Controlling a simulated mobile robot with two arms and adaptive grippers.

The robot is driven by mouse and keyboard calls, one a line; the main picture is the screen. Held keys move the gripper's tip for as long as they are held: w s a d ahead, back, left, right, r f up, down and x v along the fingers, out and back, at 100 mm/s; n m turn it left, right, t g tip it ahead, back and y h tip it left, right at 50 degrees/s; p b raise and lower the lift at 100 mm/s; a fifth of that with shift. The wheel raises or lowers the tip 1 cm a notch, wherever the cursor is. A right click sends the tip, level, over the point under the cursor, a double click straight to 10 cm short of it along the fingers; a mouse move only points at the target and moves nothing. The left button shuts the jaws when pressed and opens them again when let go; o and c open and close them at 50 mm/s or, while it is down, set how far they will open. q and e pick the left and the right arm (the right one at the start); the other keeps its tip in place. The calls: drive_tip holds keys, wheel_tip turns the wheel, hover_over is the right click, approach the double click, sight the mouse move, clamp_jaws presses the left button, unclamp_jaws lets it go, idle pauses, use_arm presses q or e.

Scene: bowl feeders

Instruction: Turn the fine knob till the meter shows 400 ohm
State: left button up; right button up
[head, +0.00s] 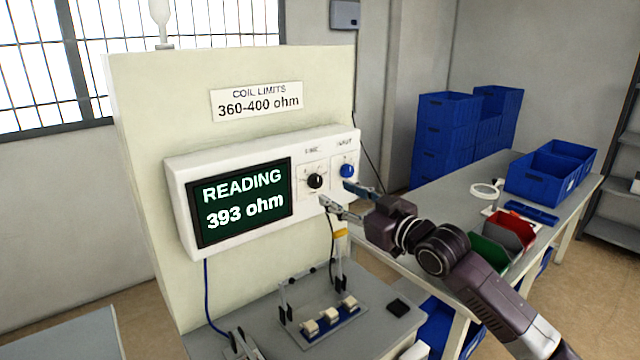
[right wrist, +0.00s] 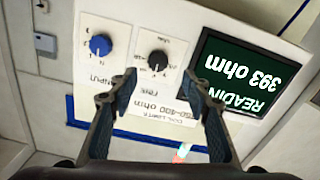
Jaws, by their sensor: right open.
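The meter (head: 182,190) is a white box on a cream panel. Its dark screen (head: 243,201) reads 393 ohm; the screen also shows in the right wrist view (right wrist: 245,75). The fine knob (head: 315,181) is black, on a white dial plate left of the blue input knob (head: 347,171). In the right wrist view the black knob (right wrist: 158,60) lies just beyond the fingertips and the blue knob (right wrist: 101,45) to its left. My right gripper (head: 335,197) is open and empty, close in front of the knobs and apart from them. My left gripper is not in view.
A sign (head: 257,101) above the meter reads coil limits 360-400 ohm. Below stands a fixture with several cream blocks (head: 329,319). On the right, a grey table (head: 430,205) holds blue, red and green bins. Blue crates (head: 445,135) are stacked behind.

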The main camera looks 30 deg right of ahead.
sight(318, 182)
drive_tip(key=w, duration=0.2)
drive_tip(key=w+p, duration=0.1)
drive_tip(key=w, duration=0.1)
drive_tip(key=w+p, duration=0.1)
drive_tip(key=w, duration=0.1)
drive_tip(key=shift+w+a+r, duration=0.1)
drive_tip(key=shift+w+r, duration=0.15)
drive_tip(key=shift+w, duration=0.05)
drive_tip(key=shift+w+f, duration=0.15)
drive_tip(key=shift+w, duration=0.5)
drive_tip(key=shift+c, duration=0.2)
drive_tip(key=c, duration=1.1)
